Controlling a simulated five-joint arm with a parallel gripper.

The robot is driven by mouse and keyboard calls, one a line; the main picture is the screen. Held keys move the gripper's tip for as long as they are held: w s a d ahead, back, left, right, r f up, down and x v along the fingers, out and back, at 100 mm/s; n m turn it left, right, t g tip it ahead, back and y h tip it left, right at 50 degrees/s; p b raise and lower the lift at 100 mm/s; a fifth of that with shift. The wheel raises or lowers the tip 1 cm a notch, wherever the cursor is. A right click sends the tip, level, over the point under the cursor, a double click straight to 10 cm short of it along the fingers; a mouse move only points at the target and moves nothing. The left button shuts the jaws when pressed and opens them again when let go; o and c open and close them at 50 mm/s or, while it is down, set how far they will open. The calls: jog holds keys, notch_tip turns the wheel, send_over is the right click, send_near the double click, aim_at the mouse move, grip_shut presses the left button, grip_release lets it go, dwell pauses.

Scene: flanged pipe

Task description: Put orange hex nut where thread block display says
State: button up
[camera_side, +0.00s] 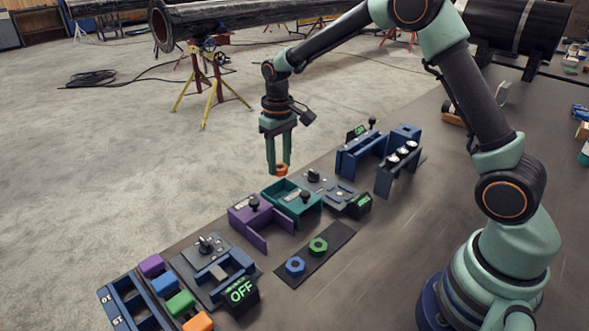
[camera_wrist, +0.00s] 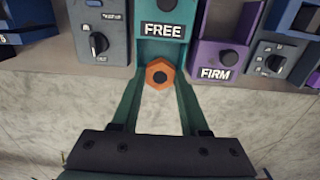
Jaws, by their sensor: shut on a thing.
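My gripper (camera_side: 278,166) is shut on the orange hex nut (camera_side: 282,170) and holds it in the air. In the wrist view the nut (camera_wrist: 160,73) sits between the fingertips, its dark hole facing the camera. In the side view it is near the far edge of a teal block (camera_side: 291,199). In the wrist view this block bears a plate reading FREE (camera_wrist: 163,30). A purple block (camera_side: 259,217) beside it bears a plate reading FIRM (camera_wrist: 215,73). I cannot tell which unit is the thread block. One front display reads OFF (camera_side: 241,291); another green display (camera_side: 359,205) is too small to read.
A blue nut (camera_side: 295,266) and a green nut (camera_side: 318,246) lie on a dark mat (camera_side: 337,240). Grey switch units (camera_side: 205,262) and blue stands (camera_side: 361,153) flank the blocks. Several coloured blocks (camera_side: 180,304) lie at the front left. Bare tabletop lies right of the mat.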

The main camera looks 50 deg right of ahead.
aim_at(280, 167)
jog(key=shift+f, duration=0.1)
dwell(0.3)
jog(key=shift+f, duration=2)
jog(key=shift+f, duration=1.3)
jog(key=o, duration=1.4)
jog(key=shift+r, duration=0.1)
jog(key=shift+o, duration=0.2)
jog(key=shift+r, duration=3.45)
